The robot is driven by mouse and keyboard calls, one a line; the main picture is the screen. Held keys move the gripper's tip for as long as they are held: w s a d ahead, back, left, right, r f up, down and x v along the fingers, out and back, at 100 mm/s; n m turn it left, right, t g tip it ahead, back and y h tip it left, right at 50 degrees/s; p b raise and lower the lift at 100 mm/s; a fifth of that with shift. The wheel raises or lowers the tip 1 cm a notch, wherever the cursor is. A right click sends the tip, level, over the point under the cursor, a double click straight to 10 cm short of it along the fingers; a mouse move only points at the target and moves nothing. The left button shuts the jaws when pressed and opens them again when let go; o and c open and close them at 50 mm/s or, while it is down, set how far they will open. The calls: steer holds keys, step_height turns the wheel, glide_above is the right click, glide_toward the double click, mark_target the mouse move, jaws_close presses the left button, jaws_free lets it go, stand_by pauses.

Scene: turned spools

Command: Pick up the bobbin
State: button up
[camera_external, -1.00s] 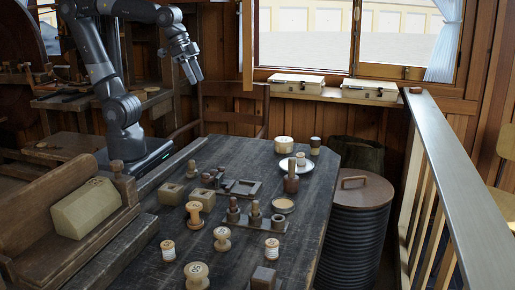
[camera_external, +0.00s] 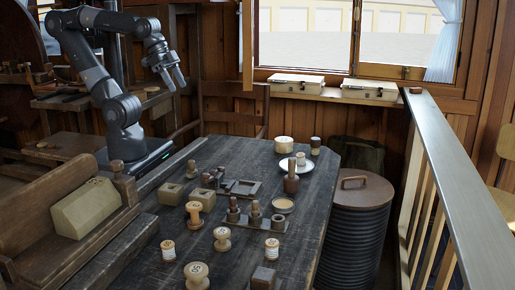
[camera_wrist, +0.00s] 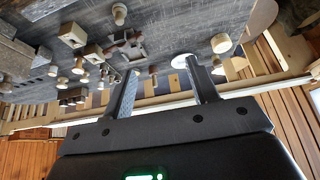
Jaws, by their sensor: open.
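Several wooden spools that could be the bobbin stand upright on the dark table (camera_external: 135,262): a tan flanged spool (camera_external: 194,214), a smaller one (camera_external: 222,239), a large one at the front (camera_external: 197,276), and two pale thread-reel shapes, one left (camera_external: 168,250) and one right (camera_external: 272,249). I cannot tell which is the bobbin. My gripper (camera_external: 176,84) is open and empty, high beyond the table's far left side, well apart from the spools. In the wrist view its two fingers (camera_wrist: 160,66) are spread, with the table tilted above them.
A dark rack with pegs (camera_external: 262,224), small wooden blocks (camera_external: 172,193), a brown bottle-like piece (camera_external: 291,180) and a white plate (camera_external: 302,165) share the table. A wooden bench (camera_external: 60,255) borders the left. A ribbed bin (camera_external: 358,235) and metal-topped rail (camera_external: 450,190) stand right.

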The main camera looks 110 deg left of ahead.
steer(key=w+d+m+g+h, duration=0.1)
steer(key=w+d+m+h, duration=0.1)
steer(key=w+d, duration=0.85)
steer(key=m, duration=0.4)
glide_toward(167, 244)
steer(key=shift+g, duration=0.4)
steer(key=x, duration=0.4)
steer(key=shift+w+a+f, duration=0.1)
steer(key=shift+w+a, duration=0.1)
steer(key=shift+w, duration=0.05)
steer(key=shift+x, duration=3.1)
steer(key=shift+w+d, duration=0.1)
steer(key=shift+d, duration=0.1)
steer(key=shift+c, duration=0.2)
steer(key=c, duration=1)
